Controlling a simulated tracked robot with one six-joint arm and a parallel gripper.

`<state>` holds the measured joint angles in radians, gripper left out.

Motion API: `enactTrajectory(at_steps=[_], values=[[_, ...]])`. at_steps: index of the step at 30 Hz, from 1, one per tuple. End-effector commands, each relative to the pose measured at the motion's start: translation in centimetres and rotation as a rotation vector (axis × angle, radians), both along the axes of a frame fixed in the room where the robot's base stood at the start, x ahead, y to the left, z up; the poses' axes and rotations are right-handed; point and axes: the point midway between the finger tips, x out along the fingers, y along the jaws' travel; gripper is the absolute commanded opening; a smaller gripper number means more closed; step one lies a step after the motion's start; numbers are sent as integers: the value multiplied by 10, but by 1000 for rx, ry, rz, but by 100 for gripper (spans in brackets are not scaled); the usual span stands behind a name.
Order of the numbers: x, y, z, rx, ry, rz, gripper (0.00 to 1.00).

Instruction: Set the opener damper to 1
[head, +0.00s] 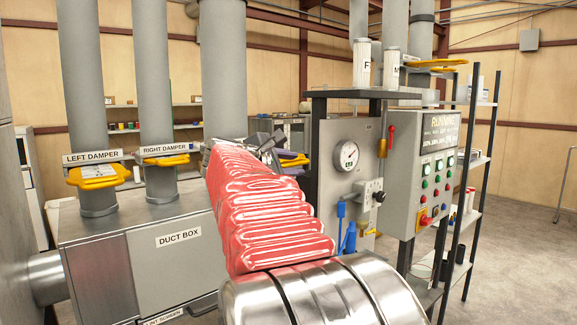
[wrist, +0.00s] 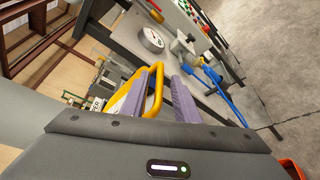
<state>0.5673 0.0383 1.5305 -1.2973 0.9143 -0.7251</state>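A yellow damper handle (head: 297,160) shows just right of my gripper (head: 275,149) in the head view, at the middle duct. My arm hides most of this damper and its label. In the wrist view the yellow handle loop (wrist: 159,83) lies between the two purple fingers of my gripper (wrist: 164,76). The fingers stand apart, with one bar of the loop in the gap. The left finger appears to be inside the loop; contact cannot be told. A label there shows only its end, "PER", so I cannot read the full name or the setting.
The left damper (head: 98,175) and right damper (head: 166,160) have yellow handles above the duct box (head: 180,245). A machine with a gauge (head: 347,155), blue fittings and a "RUNNING" control panel (head: 425,165) stands close right of my arm. Another yellow handle is at upper right (head: 430,63).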

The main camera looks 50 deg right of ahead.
Motion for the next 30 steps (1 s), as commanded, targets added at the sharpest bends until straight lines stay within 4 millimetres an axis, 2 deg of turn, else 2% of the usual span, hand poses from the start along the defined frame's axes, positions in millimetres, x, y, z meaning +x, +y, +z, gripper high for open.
enactTrajectory(at_steps=[6,15,27,30], values=[[2,-16,-3,0,0,0,28],[2,-17,-4,0,-1,1,27],[2,-17,-4,1,-1,1,0],[2,-17,-4,1,0,1,0]])
